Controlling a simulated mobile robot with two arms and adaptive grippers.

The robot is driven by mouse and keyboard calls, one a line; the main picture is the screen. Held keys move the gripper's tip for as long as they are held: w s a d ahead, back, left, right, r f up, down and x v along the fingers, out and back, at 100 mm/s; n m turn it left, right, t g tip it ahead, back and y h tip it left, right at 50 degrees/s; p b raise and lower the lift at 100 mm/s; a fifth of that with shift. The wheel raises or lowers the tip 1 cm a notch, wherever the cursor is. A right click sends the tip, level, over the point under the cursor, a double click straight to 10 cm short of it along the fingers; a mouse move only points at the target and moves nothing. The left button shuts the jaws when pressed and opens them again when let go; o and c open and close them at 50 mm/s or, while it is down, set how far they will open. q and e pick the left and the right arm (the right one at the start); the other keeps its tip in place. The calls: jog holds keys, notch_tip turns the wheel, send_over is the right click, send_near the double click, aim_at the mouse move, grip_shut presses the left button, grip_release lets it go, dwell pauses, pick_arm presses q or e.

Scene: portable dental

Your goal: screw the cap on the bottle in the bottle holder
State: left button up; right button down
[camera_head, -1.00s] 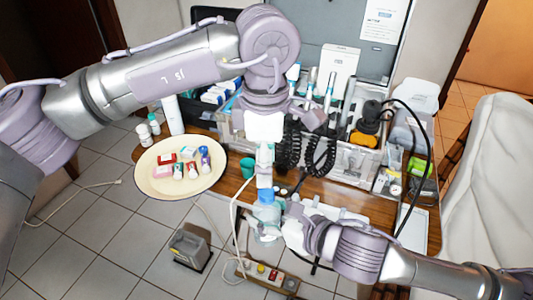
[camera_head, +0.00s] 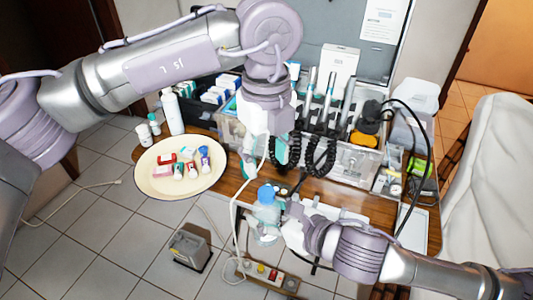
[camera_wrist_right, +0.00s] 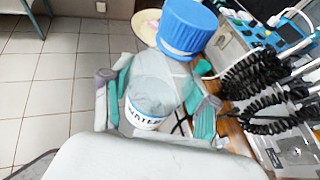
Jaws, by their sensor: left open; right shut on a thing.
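I cannot make out the bottle holder.
A round cream tray (camera_head: 150,187) with small items is left on the table. Behind stand a clear bin with tools and black coiled cords (camera_head: 318,160). A white cable (camera_head: 234,208) hangs left of the bottle. A grey box (camera_head: 190,247) is on the floor.

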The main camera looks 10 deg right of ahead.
aim_at(266, 191)
pick_arm(q)
jog(key=shift+r+n, duration=0.1)
jog(key=shift+n, duration=1.3)
jog(key=shift+f, duration=4.05)
